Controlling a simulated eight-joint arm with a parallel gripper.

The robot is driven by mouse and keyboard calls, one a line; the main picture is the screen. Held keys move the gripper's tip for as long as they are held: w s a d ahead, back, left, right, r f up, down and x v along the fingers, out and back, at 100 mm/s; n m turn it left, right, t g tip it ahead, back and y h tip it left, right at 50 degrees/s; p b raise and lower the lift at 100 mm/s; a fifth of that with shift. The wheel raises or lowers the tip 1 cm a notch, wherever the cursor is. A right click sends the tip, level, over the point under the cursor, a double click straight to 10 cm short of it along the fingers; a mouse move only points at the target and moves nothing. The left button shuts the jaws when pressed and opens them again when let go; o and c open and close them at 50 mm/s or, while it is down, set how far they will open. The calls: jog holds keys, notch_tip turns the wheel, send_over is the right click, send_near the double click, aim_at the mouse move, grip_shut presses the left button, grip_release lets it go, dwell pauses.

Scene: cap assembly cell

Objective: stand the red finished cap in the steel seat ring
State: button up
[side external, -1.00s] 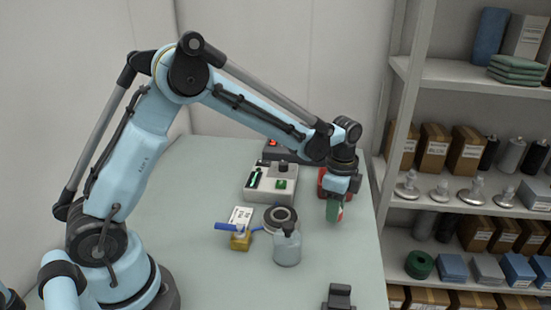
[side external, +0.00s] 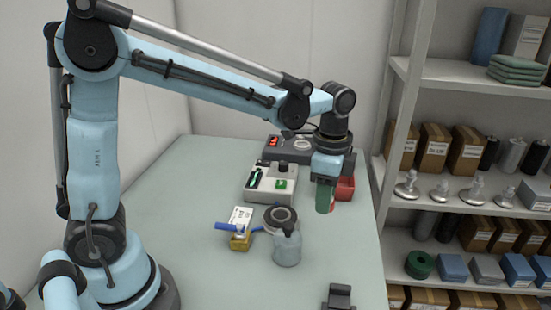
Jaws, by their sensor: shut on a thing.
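My gripper (side external: 325,203) hangs over the right part of the table, with a green finger facing the camera. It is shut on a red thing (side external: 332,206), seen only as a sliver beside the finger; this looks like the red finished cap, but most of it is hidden. A round dark ring with a grey middle (side external: 268,219) lies on the table to the left of the gripper. I cannot tell for sure whether it is the steel seat ring. The gripper is apart from it.
A grey bottle (side external: 287,248) stands in front of the ring and partly hides it. A brass block with a blue handle (side external: 240,240) and a white card (side external: 241,217) lie left. A grey control box (side external: 262,187) is behind; a red bin (side external: 345,188) is beside the gripper.

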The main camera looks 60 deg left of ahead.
jog(key=s+a+n, duration=0.3)
jog(key=a, duration=0.8)
send_over(279, 216)
jog(key=shift+w+a+f, duration=0.1)
jog(key=shift+w+f, duration=0.05)
jog(key=shift+f, duration=3.3)
jog(key=shift+f, duration=0.3)
jog(key=shift+f, duration=0.3)
jog(key=shift+f, duration=0.1)
jog(key=o, duration=0.8)
